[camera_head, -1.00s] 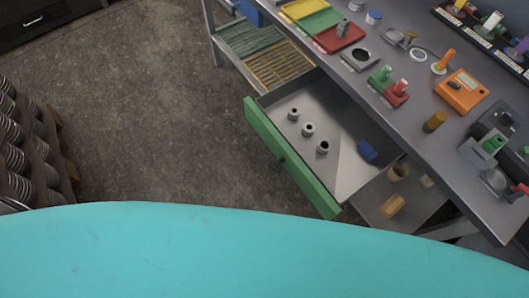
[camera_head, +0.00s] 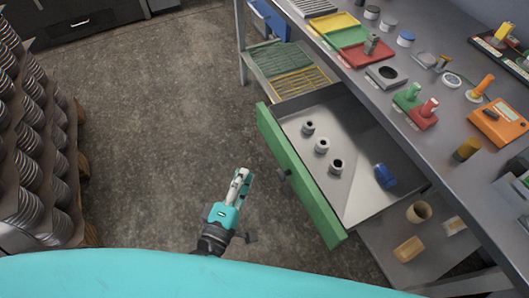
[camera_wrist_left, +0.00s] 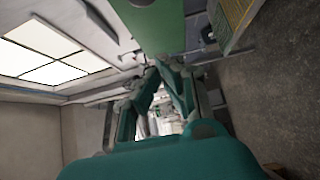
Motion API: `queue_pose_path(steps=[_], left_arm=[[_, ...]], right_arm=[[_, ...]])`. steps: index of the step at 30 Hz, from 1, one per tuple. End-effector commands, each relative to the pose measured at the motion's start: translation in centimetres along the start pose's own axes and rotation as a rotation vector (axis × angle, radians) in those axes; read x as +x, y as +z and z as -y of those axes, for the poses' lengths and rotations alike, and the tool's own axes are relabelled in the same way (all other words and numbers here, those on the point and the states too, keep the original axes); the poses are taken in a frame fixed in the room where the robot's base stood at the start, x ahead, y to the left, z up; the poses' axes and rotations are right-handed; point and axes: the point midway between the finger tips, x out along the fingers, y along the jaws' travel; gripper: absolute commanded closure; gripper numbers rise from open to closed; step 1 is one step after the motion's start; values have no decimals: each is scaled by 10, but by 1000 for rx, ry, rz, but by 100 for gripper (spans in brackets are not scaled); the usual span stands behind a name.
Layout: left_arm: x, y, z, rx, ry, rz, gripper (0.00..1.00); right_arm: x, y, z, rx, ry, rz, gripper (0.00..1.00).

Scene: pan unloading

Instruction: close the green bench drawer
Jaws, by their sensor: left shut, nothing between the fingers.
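The green bench drawer (camera_head: 300,180) is pulled out from the bench, with its green front facing left and a small dark knob (camera_head: 285,174) on it. Inside it lie several small grey cylindrical parts (camera_head: 322,146) and a blue piece (camera_head: 385,177). My left gripper (camera_head: 243,174) is shut and empty, in front of the green front and apart from it, over the floor. In the left wrist view the green front (camera_wrist_left: 155,25) shows close beyond the shut fingers (camera_wrist_left: 165,66). My right gripper is not in view.
The grey bench (camera_head: 440,100) holds coloured trays, stamps and an orange device (camera_head: 498,122). A lower shelf (camera_head: 400,235) carries a cup and a wooden piece. A rack of stacked discs (camera_head: 35,150) stands at the left. The floor between is clear.

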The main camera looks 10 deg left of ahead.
Motion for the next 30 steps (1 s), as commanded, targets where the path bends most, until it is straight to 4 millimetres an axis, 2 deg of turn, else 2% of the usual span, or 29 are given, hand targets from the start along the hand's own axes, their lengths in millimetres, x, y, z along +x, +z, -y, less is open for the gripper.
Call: queue_pose_path(steps=[1, 6, 8, 12, 18, 30], left_arm=[[13, 0, -4, 0, 5, -3, 100], [49, 0, -2, 0, 3, -1, 100], [60, 2, -2, 0, 1, -1, 100], [73, 18, -1, -1, 0, -1, 100], [82, 27, 0, 3, -1, 0, 100], [82, 28, 0, 3, -1, 0, 100]], right_arm=[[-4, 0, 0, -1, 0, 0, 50], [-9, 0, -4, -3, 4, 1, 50], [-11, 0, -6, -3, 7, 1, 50], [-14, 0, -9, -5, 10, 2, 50], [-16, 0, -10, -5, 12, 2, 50], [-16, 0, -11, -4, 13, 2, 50]])
